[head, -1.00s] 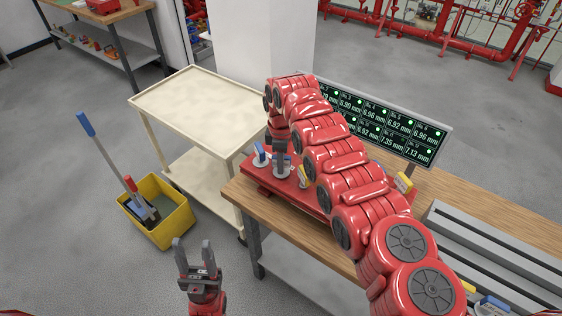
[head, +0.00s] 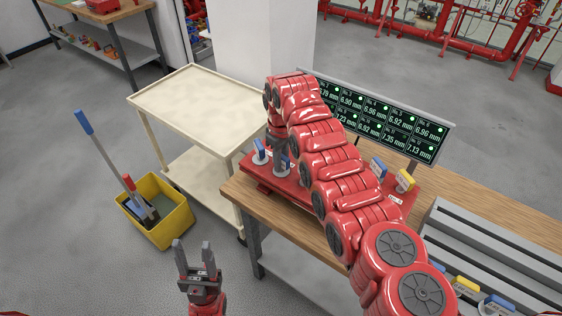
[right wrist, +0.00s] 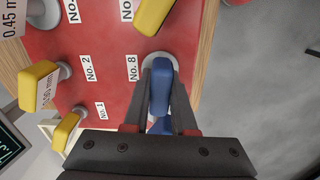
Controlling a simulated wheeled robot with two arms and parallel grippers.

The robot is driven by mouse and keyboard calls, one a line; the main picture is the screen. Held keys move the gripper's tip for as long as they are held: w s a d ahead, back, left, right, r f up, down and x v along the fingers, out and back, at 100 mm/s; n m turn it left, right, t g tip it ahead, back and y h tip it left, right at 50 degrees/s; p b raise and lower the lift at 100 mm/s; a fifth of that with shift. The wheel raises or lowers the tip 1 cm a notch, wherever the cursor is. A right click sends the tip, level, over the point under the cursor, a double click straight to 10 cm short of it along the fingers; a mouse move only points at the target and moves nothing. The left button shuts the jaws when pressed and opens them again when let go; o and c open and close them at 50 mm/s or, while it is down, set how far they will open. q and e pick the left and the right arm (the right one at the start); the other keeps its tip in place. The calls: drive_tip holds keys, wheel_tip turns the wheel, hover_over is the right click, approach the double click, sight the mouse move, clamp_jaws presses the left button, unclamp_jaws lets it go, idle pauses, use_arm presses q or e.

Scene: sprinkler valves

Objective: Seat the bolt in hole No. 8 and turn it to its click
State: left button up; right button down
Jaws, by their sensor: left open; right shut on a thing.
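In the right wrist view, my right gripper (right wrist: 162,88) is shut on the blue handle of a bolt (right wrist: 160,92). The bolt's round pale base (right wrist: 157,59) is beside the label No. 8 (right wrist: 131,68) on the red plate (right wrist: 107,85). The gripper hides part of the base, so I cannot tell how deep it sits. In the head view, my right gripper (head: 281,160) points down at the plate's left end, beside another blue handle (head: 259,149). My left gripper (head: 194,262) is open and empty, over the floor in front of the wooden bench (head: 236,195).
A display (head: 385,120) with millimetre readings stands behind the plate. A cream cart (head: 190,95), a yellow bucket (head: 165,222) and a grey rack (head: 490,240) are around the bench.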

drive_tip(key=m+b, duration=0.1)
drive_tip(key=m, duration=0.3)
drive_tip(key=shift+f+b, duration=0.1)
drive_tip(key=shift+b, duration=0.2)
drive_tip(key=c, duration=1.1)
unclamp_jaws()
drive_tip(key=shift+m, duration=0.6)
drive_tip(key=o, duration=0.5)
drive_tip(key=shift+c, duration=0.2)
drive_tip(key=shift+r, duration=0.2)
drive_tip(key=shift+r, duration=0.3)
wheel_tip(320, 180, up, 8)
drive_tip(key=shift+r+p, duration=0.25)
drive_tip(key=shift+p, duration=0.85)
drive_tip(key=shift+f, duration=0.1)
